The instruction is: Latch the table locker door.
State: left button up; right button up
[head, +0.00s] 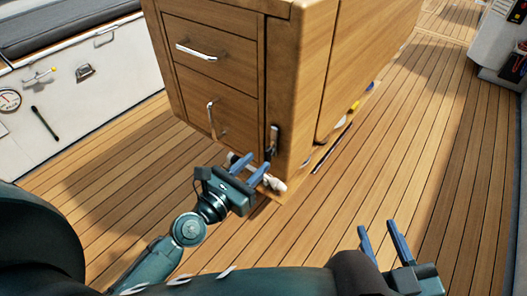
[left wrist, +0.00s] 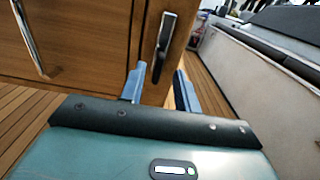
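The table locker door (head: 222,105) is a wooden panel low on the wooden table, with an upright silver handle (head: 210,118); it looks closed or nearly so. A dark latch with a silver lever (head: 273,141) sits on the post right of the door. In the left wrist view the latch lever (left wrist: 163,45) stands close to upright. My left gripper (head: 252,164) is open just below the latch. In the left wrist view its fingertips (left wrist: 159,75) sit either side of the latch's lower end; I cannot tell if they touch it. My right gripper (head: 382,229) is open and empty over the deck.
A drawer with a silver handle (head: 197,52) is above the door. Small items, partly hidden, lie along the table's base at the right (head: 342,120). A white cockpit side with a gauge (head: 9,99) stands at the left. The plank deck right of the table is mostly clear.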

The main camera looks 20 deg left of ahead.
aim_at(265, 155)
pick_arm(q)
jog(key=shift+x, duration=2.05)
jog(key=shift+c, duration=0.3)
grip_shut()
